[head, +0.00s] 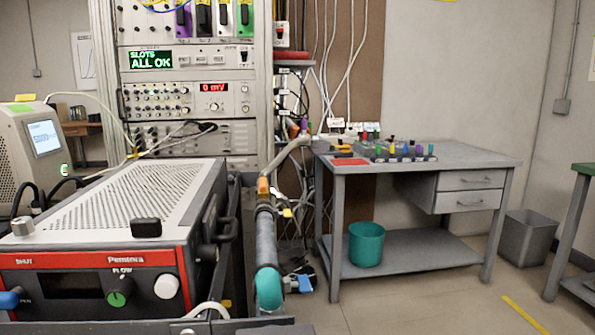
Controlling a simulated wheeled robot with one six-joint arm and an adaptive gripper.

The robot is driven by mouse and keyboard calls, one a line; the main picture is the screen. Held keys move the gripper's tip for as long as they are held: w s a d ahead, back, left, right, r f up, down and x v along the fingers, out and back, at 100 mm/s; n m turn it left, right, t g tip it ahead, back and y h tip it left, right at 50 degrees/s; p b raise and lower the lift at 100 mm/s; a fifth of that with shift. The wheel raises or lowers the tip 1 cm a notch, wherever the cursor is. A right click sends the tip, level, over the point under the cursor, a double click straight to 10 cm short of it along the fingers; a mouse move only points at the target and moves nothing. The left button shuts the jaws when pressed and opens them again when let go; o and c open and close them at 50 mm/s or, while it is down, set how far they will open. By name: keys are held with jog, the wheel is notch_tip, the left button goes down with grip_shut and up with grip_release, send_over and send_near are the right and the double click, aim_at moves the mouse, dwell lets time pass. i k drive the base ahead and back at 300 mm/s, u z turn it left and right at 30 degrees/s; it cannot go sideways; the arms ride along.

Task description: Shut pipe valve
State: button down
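A grey pipe (266,240) runs from the lower middle up and back beside the instrument rack, with a teal end (269,288) nearest me. An orange fitting (263,186) sits on its upper part. A small yellow handle (287,212) stands beside the pipe on its right. A blue fitting (304,284) sticks out to the right near the teal end. I cannot tell which of these is the pipe valve, nor whether it is open or shut. My gripper is not in view.
A red-fronted Pembora box (100,280) with a green knob fills the lower left. Behind it stands an instrument rack (190,100). A grey workbench (420,155) with a teal bucket (366,245) on its lower shelf is at right. Floor (430,300) is clear at lower right.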

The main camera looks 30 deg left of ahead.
aim_at(263, 187)
jog(key=u, duration=0.15)
jog(key=i, duration=0.85)
jog(key=u, duration=0.85)
jog(key=i, duration=0.6)
jog(key=u, duration=0.5)
